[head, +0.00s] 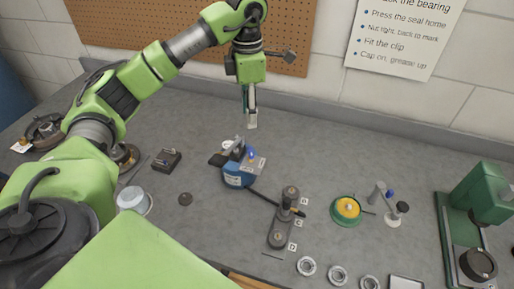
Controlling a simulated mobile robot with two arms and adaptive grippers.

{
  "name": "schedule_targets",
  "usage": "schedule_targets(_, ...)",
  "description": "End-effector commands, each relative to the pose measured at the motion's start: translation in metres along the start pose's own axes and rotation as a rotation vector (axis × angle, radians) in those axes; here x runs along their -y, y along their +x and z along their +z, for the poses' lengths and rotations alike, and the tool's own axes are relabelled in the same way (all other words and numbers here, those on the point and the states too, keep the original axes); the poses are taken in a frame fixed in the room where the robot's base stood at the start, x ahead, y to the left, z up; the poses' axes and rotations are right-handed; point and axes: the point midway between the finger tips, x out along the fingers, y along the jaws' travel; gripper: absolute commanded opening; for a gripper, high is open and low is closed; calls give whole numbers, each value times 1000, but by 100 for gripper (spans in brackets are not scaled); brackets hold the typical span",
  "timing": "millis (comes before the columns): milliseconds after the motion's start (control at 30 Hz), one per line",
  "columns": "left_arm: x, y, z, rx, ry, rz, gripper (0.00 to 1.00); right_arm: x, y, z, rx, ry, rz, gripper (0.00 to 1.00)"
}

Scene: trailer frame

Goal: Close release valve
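A small blue device (238,178) with dark and silver metal parts on top stands on the grey bench, near the middle of the head view. A small bright blue knob (252,155) shows on its upper right side; it may be the release valve, but I cannot tell its setting. My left gripper (250,124) points down behind and above the blue device, apart from it. Its fingers show as a narrow pair seen edge-on, so their opening is unclear. I see nothing held in them. My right gripper is not in view.
A dark bar runs from the blue device toward an upright metal fixture (283,222). A green and yellow round part (347,210), bearing rings (307,266) and a green press (480,215) stand to the right. A pegboard wall (190,28) rises behind. The bench is clear behind the fixture.

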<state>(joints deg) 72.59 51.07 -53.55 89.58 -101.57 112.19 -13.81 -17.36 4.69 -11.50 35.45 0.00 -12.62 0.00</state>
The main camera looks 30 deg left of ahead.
Motion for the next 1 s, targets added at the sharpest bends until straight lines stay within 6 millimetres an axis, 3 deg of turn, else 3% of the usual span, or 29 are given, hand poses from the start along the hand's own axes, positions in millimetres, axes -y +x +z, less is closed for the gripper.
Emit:
schedule_targets(167, -2, 14, -2, -8, 0, 5, 36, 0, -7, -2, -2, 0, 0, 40)
schedule_targets(700, -1, 118, -1, -4, 1, 2, 36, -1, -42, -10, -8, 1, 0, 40)
schedule_targets(1000, -2, 137, -1, -2, 0, 5, 36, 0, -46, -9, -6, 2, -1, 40)
